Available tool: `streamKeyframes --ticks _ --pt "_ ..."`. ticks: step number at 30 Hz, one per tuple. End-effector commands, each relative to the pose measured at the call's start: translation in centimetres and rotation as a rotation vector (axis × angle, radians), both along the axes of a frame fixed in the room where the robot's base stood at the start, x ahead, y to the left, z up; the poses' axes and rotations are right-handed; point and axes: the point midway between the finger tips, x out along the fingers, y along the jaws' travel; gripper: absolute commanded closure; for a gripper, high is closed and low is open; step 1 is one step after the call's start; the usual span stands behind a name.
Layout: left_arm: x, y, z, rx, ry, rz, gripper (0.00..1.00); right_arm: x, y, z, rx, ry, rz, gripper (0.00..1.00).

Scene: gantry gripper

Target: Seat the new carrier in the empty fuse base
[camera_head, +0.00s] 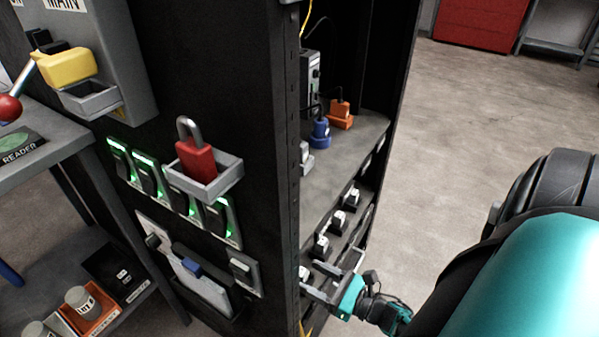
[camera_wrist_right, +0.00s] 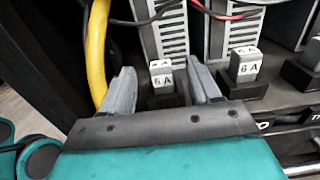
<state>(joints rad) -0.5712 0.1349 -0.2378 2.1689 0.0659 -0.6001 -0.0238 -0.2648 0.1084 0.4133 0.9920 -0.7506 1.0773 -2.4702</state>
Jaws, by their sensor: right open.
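My right gripper (camera_head: 330,279) is at the open side of the black cabinet, low by the row of fuse holders. In the right wrist view its two grey fingers (camera_wrist_right: 163,85) are apart, one on each side of a white carrier marked 6 A (camera_wrist_right: 161,78). That carrier stands in a black base (camera_wrist_right: 165,101); I cannot tell whether the fingers touch it. Another white 6 A carrier (camera_wrist_right: 245,65) sits in a black base to its right. In the head view several white carriers (camera_head: 321,245) line the lower shelf. I cannot pick out an empty base. My left gripper is not in view.
A yellow cable (camera_wrist_right: 96,50) runs close by the left finger. Red and black wires (camera_wrist_right: 222,14) cross above. Blue (camera_head: 320,134) and orange (camera_head: 341,115) plugs stand on the cabinet shelf (camera_head: 345,160). A red padlock (camera_head: 196,160) sits in a side tray. Floor right of the cabinet is clear.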

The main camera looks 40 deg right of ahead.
Motion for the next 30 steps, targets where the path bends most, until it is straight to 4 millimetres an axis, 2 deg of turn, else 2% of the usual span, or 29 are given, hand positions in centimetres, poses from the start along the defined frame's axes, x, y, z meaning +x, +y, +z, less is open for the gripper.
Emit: streamKeyframes --ticks 1,6,12,30 --pt "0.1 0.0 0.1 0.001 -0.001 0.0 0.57 -1.3 -0.4 0.0 -0.001 0.003 -0.001 0.38" --pt "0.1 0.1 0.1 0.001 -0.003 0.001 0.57 -4.5 -1.3 0.0 -0.002 0.002 0.0 0.38" --pt "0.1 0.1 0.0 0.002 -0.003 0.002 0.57 -6.5 -2.0 0.0 -0.002 0.0 0.0 0.38" --pt "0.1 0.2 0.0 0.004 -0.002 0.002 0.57 -6.9 -2.0 0.0 -0.001 -0.001 0.0 0.38"
